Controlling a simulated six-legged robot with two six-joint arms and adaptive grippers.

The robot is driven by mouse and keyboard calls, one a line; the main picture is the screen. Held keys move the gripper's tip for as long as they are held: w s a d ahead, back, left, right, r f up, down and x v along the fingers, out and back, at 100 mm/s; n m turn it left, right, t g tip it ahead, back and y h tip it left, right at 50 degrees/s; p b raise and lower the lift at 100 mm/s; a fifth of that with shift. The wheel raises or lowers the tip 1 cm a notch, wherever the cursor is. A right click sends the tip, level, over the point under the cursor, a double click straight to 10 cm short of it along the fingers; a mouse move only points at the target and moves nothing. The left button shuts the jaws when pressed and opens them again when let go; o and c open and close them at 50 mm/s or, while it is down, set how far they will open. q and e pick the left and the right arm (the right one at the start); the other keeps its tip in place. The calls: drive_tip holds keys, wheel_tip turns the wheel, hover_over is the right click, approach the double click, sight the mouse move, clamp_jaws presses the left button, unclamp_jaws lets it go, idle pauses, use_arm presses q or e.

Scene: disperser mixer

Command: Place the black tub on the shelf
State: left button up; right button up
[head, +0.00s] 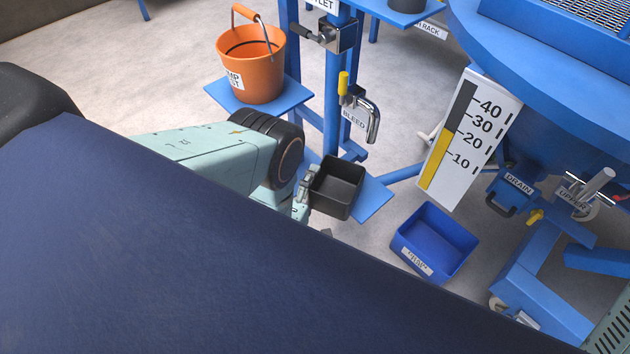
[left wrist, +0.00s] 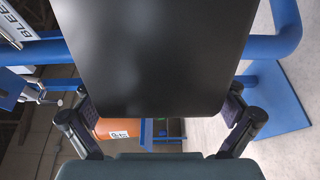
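The black tub (head: 337,187) is open at the top and looks roughly upright in the head view. It overlaps the left part of a small blue shelf plate (head: 372,201) on the blue stand. My left gripper (head: 304,190) is at the tub's left side. In the left wrist view, a dark tub face (left wrist: 152,55) fills the middle, with the left gripper's fingers (left wrist: 160,115) against its two edges. The blue plate (left wrist: 277,98) shows apart from the tub there, so the tub looks held above it. My right gripper is not in view.
An orange bucket (head: 251,62) stands on another blue plate (head: 288,97) at upper left. A blue bin (head: 435,243) is on the floor to the right. A bleed pipe (head: 372,120) juts out above the tub. A level gauge (head: 468,142) hangs at right.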

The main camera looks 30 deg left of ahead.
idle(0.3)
use_arm(q)
drive_tip(key=shift+r, duration=0.15)
drive_tip(key=s+p, duration=0.5)
drive_tip(key=s, duration=0.7)
drive_tip(key=shift+d, duration=0.25)
